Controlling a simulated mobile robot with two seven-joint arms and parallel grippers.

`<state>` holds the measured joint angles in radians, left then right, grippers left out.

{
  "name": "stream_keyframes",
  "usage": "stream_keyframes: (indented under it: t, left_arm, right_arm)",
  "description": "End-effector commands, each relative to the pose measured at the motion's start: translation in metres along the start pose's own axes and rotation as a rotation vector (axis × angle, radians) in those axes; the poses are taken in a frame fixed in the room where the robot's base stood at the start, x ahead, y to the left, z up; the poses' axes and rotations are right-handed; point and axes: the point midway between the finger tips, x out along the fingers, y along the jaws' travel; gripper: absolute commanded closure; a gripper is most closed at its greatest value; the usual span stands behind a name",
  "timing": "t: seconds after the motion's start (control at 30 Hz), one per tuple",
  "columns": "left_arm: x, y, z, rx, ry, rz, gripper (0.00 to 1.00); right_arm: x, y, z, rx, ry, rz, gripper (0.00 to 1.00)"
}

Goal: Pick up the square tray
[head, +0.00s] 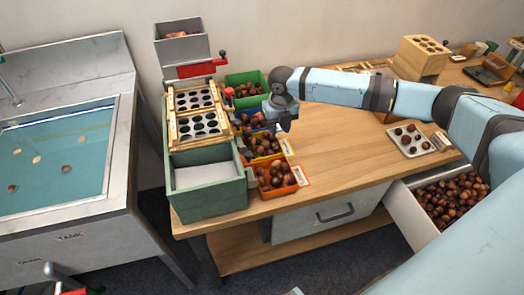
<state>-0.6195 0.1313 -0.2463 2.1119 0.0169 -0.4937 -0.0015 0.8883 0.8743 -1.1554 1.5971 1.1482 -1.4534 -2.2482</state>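The square tray (401,150) is pale and shallow, and lies on the wooden table at the right with several chestnuts on it. My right arm reaches in from the right, passing behind the tray. My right gripper (284,124) points down over the row of chestnut bins, well to the left of the tray and apart from it. Its fingers are small and dark here, so I cannot tell whether they are open or shut. I see nothing clearly held in it. My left gripper is not in view.
Green (262,77), blue, yellow and orange (277,190) bins of chestnuts line the sorter (199,139) and green box (206,207). An open drawer (411,217) of chestnuts juts out below the tray. The table's middle (345,150) is clear. A water tank (58,155) stands left.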

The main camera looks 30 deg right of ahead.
Motion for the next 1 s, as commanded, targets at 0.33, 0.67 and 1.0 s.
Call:
stream_keyframes:
  t: [0.33,0.67,1.0]
  left_arm:
    - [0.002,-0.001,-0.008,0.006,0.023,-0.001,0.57]
    - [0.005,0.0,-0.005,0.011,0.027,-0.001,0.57]
    - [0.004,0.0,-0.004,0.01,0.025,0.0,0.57]
  right_arm:
    - [0.027,0.001,-0.001,0.0,0.0,-0.001,0.67]
    - [0.065,0.001,-0.002,0.0,-0.001,0.0,0.67]
    - [0.064,0.001,-0.002,0.0,-0.002,0.001,1.0]
